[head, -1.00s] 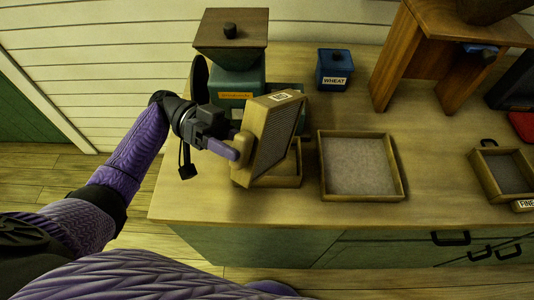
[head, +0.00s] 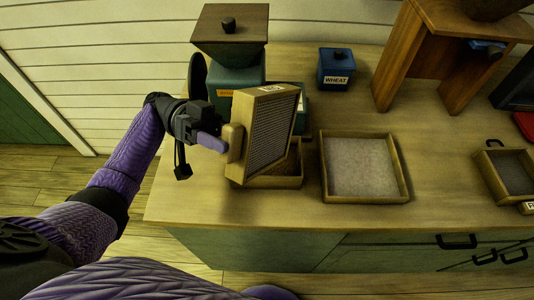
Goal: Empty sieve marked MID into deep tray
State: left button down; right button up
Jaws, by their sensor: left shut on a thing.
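The sieve marked MID (head: 270,130) is held up on its side, tilted steeply, with its mesh facing right. Its label on the top edge is hard to read now. My left gripper (head: 222,142) is shut on the sieve's handle at its left side. Below and partly behind the sieve is a wooden tray (head: 277,182) with some dark material in it, partly hidden by the sieve. A wider wooden tray (head: 406,196) with a grey inside stands to the right. I cannot tell which of the two is the deep tray. My right gripper is not in view.
A green grinder with a wooden hopper (head: 230,25) stands behind the sieve. A blue box marked WHEAT (head: 335,66) is at the back. A wooden stand (head: 395,62) and another sieve (head: 484,172) are at the right. Bare counter (head: 437,150) lies between the wide tray and that sieve.

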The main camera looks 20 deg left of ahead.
aim_at(240, 145)
pick_arm(q)
jog(key=shift+w+a+f+h+b, duration=0.1)
jog(key=shift+a+h+b, duration=0.3)
jog(key=shift+b, duration=0.15)
jog(key=shift+w+a+f+h+b, duration=0.1)
jog(key=shift+a+h+b, duration=0.2)
jog(key=shift+a+b, duration=0.15)
jog(key=shift+w+a+r+g+h+b, duration=0.15)
jog(key=shift+a+r+g+h+b, duration=0.2)
jog(key=shift+b, duration=0.2)
